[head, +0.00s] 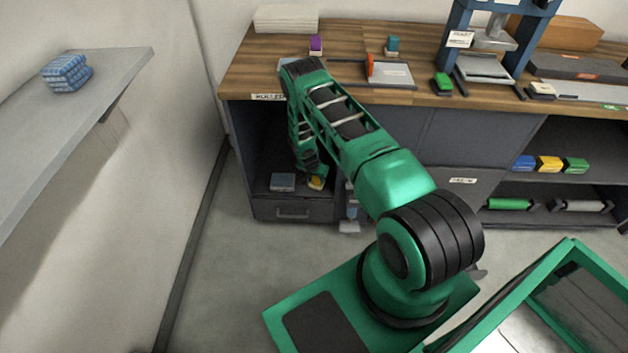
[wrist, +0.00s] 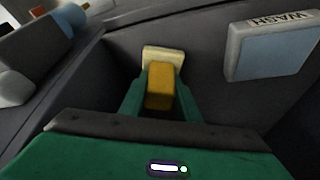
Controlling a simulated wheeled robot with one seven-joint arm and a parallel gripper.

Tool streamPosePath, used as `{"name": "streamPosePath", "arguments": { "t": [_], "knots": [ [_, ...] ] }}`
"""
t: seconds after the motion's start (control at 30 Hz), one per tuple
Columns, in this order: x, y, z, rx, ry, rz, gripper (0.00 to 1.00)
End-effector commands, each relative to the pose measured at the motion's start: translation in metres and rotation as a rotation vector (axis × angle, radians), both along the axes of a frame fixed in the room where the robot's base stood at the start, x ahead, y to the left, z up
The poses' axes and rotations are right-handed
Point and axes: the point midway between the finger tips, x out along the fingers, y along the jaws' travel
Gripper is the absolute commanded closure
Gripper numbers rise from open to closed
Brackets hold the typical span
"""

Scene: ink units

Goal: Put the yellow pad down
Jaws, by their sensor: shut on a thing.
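The yellow pad (wrist: 160,88) is between the two green fingers of my gripper (wrist: 162,95) in the wrist view. My gripper is shut on it. A pale cream strip (wrist: 163,54) shows at the pad's far end. In the head view the yellow pad (head: 316,183) shows at the end of my arm, low in the open bay of the dark cabinet (head: 291,213). I cannot tell whether the pad touches the bay's floor.
A blue block labelled WASH (wrist: 272,50) lies to the right in the wrist view; in the head view a blue-grey block (head: 282,182) sits left of the pad. Dark bay walls are close around my gripper. The wooden bench top (head: 245,75) is above.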

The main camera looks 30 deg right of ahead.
Motion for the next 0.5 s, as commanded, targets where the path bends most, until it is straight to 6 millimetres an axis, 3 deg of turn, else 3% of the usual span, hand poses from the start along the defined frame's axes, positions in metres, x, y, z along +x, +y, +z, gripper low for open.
{"name": "streamPosePath", "arguments": {
  "t": [0.2, 0.23, 0.3, 0.5],
  "knots": [
    [0.0002, 0.0001, -0.0011, 0.0, 0.0, 0.0, 0.95],
    [0.0002, 0.0002, -0.0014, 0.0, 0.0, 0.0, 0.68],
    [0.0003, 0.0003, -0.001, 0.0, 0.0, 0.0, 0.52],
    [0.0003, 0.0005, -0.001, 0.0, 0.0, 0.0, 0.52]
  ]
}}
